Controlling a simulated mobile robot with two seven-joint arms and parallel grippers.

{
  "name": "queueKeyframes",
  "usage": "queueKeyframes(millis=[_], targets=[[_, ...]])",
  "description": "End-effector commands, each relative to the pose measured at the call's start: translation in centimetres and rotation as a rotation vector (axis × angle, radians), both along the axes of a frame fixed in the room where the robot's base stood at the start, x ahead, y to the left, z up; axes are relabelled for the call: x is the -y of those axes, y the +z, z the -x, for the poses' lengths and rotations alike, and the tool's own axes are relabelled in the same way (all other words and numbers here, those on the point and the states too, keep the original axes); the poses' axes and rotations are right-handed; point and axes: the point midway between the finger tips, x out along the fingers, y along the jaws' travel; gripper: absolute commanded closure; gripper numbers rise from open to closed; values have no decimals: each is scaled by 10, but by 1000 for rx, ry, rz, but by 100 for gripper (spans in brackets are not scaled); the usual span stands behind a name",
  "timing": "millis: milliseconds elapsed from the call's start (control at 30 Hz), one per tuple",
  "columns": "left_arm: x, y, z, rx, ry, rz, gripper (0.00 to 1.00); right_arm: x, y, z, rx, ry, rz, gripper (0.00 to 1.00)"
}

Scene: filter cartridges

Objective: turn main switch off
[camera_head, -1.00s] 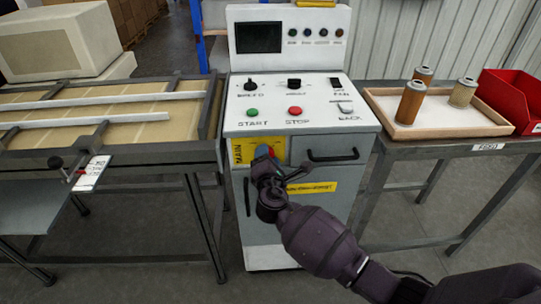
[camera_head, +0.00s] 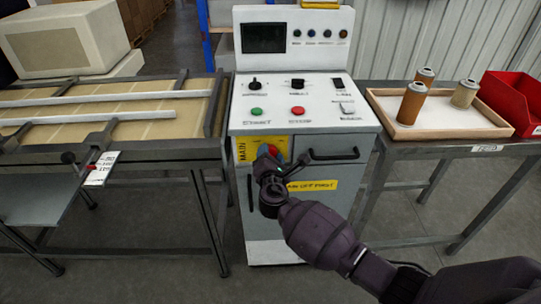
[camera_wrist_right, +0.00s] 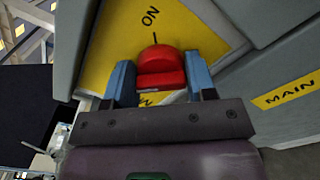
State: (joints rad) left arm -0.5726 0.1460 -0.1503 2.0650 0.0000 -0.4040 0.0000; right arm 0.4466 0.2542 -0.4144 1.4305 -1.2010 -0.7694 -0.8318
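The main switch is a red knob (camera_wrist_right: 162,68) on a yellow plate (camera_wrist_right: 215,40). In the right wrist view the knob lines up with the tick under the word ON. In the head view the yellow MAIN plate (camera_head: 242,150) is on the front of the white machine (camera_head: 290,100), with the knob mostly hidden behind my right gripper (camera_head: 268,160). My left gripper is not in view.
A black handle (camera_head: 334,155) is just right of the switch. The green START (camera_head: 257,112) and red STOP (camera_head: 297,111) buttons are above. A wooden tray (camera_head: 440,128) with several cartridges and a red bin (camera_head: 512,102) stand on the right table. A conveyor (camera_head: 100,110) is on the left.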

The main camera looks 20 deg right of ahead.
Motion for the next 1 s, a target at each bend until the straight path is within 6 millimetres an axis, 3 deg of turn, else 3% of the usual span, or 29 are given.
queueKeyframes(millis=[33, 167, 533, 1000], targets=[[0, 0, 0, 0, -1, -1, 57, 0, 0, 0, 1, 0, 2, 43], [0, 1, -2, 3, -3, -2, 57, 0, 0, 0, 0, -1, 1, 25], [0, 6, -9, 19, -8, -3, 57, -2, 0, 6, 0, 0, -1, 25], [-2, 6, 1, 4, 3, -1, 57, -23, 1, 80, 0, -1, -1, 25]])
